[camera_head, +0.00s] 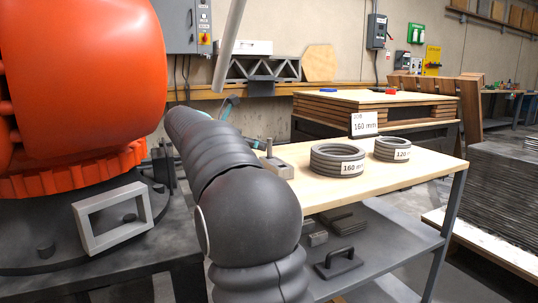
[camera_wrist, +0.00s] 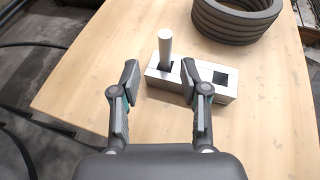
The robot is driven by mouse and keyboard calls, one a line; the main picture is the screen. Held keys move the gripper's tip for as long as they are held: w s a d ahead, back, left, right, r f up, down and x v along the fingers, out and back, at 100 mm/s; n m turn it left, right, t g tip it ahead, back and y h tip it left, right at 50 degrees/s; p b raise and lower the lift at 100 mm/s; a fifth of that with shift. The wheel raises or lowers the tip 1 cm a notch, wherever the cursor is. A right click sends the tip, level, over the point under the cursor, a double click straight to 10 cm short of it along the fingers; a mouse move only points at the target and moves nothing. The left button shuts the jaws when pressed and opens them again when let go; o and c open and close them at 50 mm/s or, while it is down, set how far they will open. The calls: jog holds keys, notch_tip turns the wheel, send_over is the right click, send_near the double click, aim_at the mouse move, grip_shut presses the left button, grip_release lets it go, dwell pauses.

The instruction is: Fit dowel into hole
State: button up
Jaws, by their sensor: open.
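A pale grey cylindrical dowel (camera_wrist: 165,46) stands upright at the left end of a grey metal block (camera_wrist: 212,90). Its foot is by a dark opening in the block's top; I cannot tell how deep it sits. A dark square hole (camera_wrist: 221,77) at the block's right end is empty. My gripper (camera_wrist: 161,72) is open in the wrist view, with a finger on each side of the dowel's foot, not closed on it. In the head view the dowel (camera_head: 269,147) and block (camera_head: 280,167) show on the table beyond my arm, which hides most of my gripper.
The block stands on a light wooden tabletop (camera_head: 320,190). Stacked grey rings labelled 160 mm (camera_head: 325,162) and 120 mm (camera_head: 385,153) stand to its right. A shelf below (camera_head: 375,250) holds a black-handled tool (camera_head: 338,262). A large orange machine (camera_head: 80,85) stands at left.

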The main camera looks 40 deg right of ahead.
aim_at(269, 146)
jog(key=shift+s+r+b+x, duration=0.1)
jog(key=shift+s+b+x, duration=0.1)
jog(key=shift+x, duration=1.3)
jog(key=shift+s+r+b+x, duration=0.1)
jog(key=shift+b+x, duration=0.05)
jog(key=shift+x, duration=1.3)
grip_shut()
